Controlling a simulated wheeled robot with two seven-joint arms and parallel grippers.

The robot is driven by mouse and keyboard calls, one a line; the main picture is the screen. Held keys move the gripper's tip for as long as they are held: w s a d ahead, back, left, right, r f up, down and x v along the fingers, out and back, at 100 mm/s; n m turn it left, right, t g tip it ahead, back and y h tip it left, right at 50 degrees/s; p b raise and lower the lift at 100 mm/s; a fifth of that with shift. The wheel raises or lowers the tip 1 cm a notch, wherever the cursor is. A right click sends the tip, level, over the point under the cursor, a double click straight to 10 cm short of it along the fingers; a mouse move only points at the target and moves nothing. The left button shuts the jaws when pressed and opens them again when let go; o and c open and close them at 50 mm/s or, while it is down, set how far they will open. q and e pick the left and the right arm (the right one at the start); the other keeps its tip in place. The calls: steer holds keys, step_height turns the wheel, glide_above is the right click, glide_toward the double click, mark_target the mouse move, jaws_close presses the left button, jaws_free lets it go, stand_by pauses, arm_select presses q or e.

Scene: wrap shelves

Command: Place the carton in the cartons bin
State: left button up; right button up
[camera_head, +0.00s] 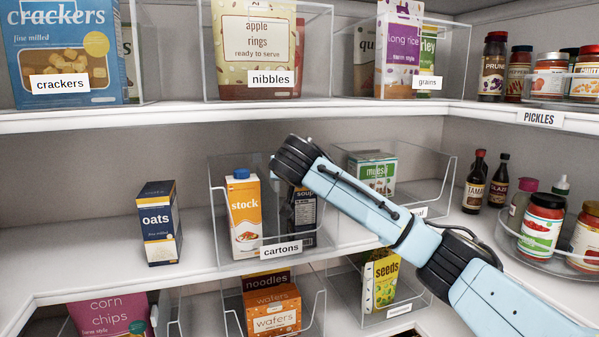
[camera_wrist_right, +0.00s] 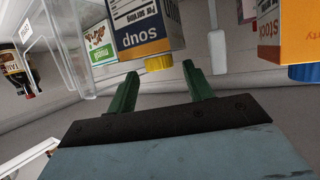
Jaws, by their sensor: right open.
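The cartons bin (camera_head: 236,262) is a clear bin on the middle shelf with a "cartons" label. A dark soup carton (camera_head: 304,212) stands in its right part, partly hidden behind my right arm. An orange and white stock carton (camera_head: 244,218) with a blue cap stands in its left part. In the right wrist view, which is upside down, the soup carton (camera_wrist_right: 143,28) shows a yellow cap just beyond the fingertips of my right gripper (camera_wrist_right: 161,74). The green fingers are open and nothing is held between them. In the head view, my arm hides the fingers. My left gripper is not in view.
An oats box (camera_head: 158,224) stands on bare shelf left of the bin. Dark bottles (camera_head: 474,185) and a turntable of jars (camera_head: 540,252) stand farther right. The upper shelf edge (camera_head: 200,118) runs above.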

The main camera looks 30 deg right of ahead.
steer(key=b+v, duration=0.2)
steer(key=v, duration=0.9)
